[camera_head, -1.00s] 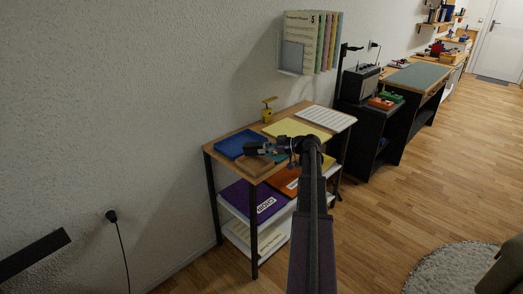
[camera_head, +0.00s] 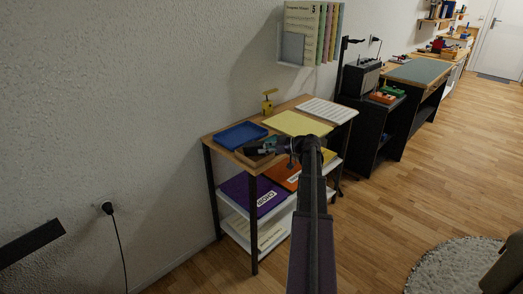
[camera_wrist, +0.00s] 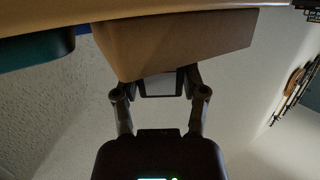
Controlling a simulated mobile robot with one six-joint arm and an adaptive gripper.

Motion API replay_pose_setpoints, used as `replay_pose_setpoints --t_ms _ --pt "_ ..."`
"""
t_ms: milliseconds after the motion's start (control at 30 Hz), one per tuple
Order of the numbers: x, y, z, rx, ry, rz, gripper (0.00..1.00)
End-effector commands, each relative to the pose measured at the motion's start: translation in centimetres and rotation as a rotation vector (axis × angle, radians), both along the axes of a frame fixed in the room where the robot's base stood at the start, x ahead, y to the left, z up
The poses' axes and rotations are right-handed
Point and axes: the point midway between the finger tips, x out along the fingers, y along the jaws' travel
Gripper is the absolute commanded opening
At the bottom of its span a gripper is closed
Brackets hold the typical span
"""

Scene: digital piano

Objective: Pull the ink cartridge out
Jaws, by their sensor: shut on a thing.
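My gripper (camera_head: 258,149) is low over a small wooden box (camera_head: 244,159) at the near end of the shelf unit's top. The wooden box also shows in the wrist view (camera_wrist: 195,45), where it hides the fingertips. My gripper's fingers (camera_wrist: 161,84) are shut with a gap between them, on a thing that the box hides. I cannot make out the ink cartridge in either view.
Binders (camera_head: 245,193) lie below. The wall is close behind.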

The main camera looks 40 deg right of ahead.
Motion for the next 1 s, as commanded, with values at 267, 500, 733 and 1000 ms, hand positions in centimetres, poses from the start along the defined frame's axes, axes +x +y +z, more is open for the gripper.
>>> replay_pose_setpoints --t_ms 267,500,733,1000 --pt "0.00 0.00 0.02 0.000 0.000 0.000 0.96" --pt "0.00 0.00 0.02 0.000 0.000 0.000 0.96" --pt "-0.04 -0.03 0.03 0.000 0.000 0.000 0.96" --pt "-0.85 -0.59 0.32 0.000 0.000 0.000 0.96"
